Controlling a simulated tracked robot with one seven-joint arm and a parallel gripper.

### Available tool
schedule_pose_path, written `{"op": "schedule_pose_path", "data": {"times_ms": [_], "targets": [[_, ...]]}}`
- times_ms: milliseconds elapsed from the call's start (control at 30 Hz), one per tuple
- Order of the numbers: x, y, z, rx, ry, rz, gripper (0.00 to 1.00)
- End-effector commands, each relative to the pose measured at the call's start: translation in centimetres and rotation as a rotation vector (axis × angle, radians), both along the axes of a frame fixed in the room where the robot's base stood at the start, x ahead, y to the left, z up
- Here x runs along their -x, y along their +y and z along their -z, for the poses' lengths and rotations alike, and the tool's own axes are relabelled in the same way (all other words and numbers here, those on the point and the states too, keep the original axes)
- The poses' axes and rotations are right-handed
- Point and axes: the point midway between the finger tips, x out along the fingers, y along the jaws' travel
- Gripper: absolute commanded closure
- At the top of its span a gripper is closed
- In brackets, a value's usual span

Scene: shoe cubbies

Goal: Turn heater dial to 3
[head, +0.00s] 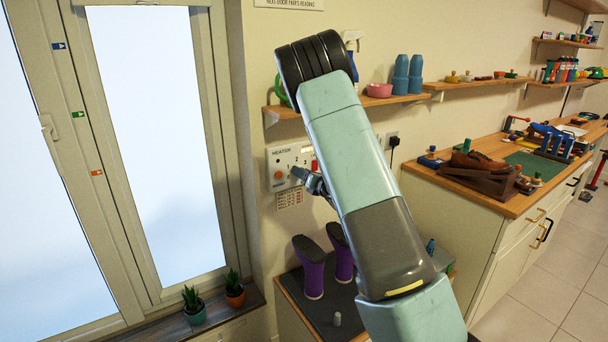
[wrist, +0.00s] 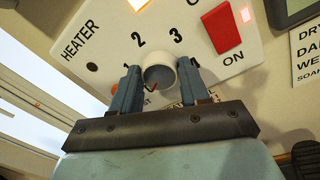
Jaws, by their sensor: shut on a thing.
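The heater panel (wrist: 98,38) is a white plate on the wall, marked HEATER, and it also shows in the head view (head: 285,157). Its round pale dial (wrist: 158,68) sits between my two fingers, below the printed numbers 2 and 3. My gripper (wrist: 161,80) is shut on the dial, one finger on each side. A small dark and reddish mark shows low on the dial; I cannot tell clearly which number the dial points to. In the head view my gripper (head: 303,175) is at the panel and hides the dial.
A red switch (wrist: 222,28) marked ON is right of the dial. In the head view, a shelf (head: 408,98) with cups runs above the panel. Purple boots (head: 312,270) stand below my arm. A window is left, with potted plants on its sill (head: 215,312).

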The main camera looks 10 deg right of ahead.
Motion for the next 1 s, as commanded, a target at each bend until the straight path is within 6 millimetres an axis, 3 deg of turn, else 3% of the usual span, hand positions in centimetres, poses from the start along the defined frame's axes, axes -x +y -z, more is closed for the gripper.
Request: {"op": "schedule_pose_path", "data": {"times_ms": [367, 1000], "targets": [[0.0, -0.19, 0.12, -0.096, 0.033, 0.003, 0.85], [0.01, -0.44, 0.42, -0.636, 0.209, 0.007, 0.85]]}}
